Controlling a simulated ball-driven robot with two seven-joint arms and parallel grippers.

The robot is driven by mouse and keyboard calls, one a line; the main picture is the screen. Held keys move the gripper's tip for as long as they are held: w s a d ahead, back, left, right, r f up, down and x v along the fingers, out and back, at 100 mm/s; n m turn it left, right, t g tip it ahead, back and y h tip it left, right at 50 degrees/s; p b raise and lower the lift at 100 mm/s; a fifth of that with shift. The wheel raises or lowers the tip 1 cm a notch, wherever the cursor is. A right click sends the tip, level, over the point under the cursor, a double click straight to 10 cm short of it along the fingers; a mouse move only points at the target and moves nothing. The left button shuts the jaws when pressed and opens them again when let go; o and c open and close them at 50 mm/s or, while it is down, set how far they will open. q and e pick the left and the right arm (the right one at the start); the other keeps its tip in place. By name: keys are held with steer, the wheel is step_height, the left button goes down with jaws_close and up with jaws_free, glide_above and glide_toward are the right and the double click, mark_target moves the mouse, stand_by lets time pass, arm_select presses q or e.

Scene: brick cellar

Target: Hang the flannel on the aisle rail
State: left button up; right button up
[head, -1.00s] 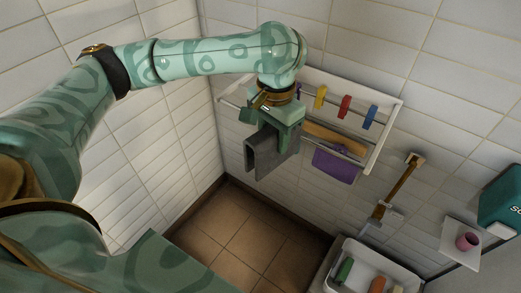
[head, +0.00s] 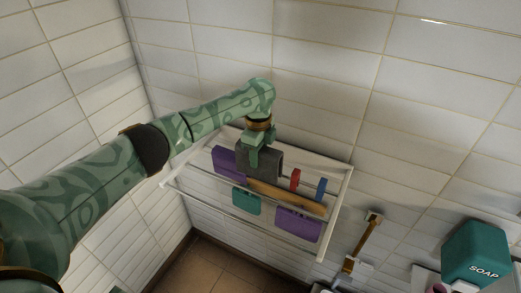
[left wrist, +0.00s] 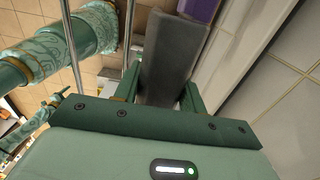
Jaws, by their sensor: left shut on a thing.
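The flannel (head: 260,163) is a dark grey cloth hanging folded from my left gripper (head: 256,152), which is shut on it. In the left wrist view the flannel (left wrist: 168,55) hangs down between the two fingers of my left gripper (left wrist: 160,92). The gripper is over the back part of a white wall rack (head: 335,205) with several thin rails. The flannel overlaps the rack's rails in the head view; I cannot tell if it touches one. Which rail is the aisle rail is not marked.
A purple cloth (head: 226,163) hangs just left of the flannel. A soap box (head: 476,252) is at lower right.

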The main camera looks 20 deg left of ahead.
arm_select(q)
steer(key=p, duration=0.3)
glide_above(232, 215)
steer(key=shift+w+f, duration=0.1)
steer(key=shift+s+f, duration=0.2)
steer(key=shift+w+f+b, duration=0.1)
steer(key=shift+f+b, duration=1.8)
steer(key=shift+f, duration=3.15)
arm_select(e)
steer(key=shift+s+a+f, duration=0.1)
steer(key=shift+s+f, duration=0.35)
steer(key=shift+s, duration=0.25)
arm_select(q)
steer(key=o, duration=1.2)
steer(key=shift+c, duration=0.2)
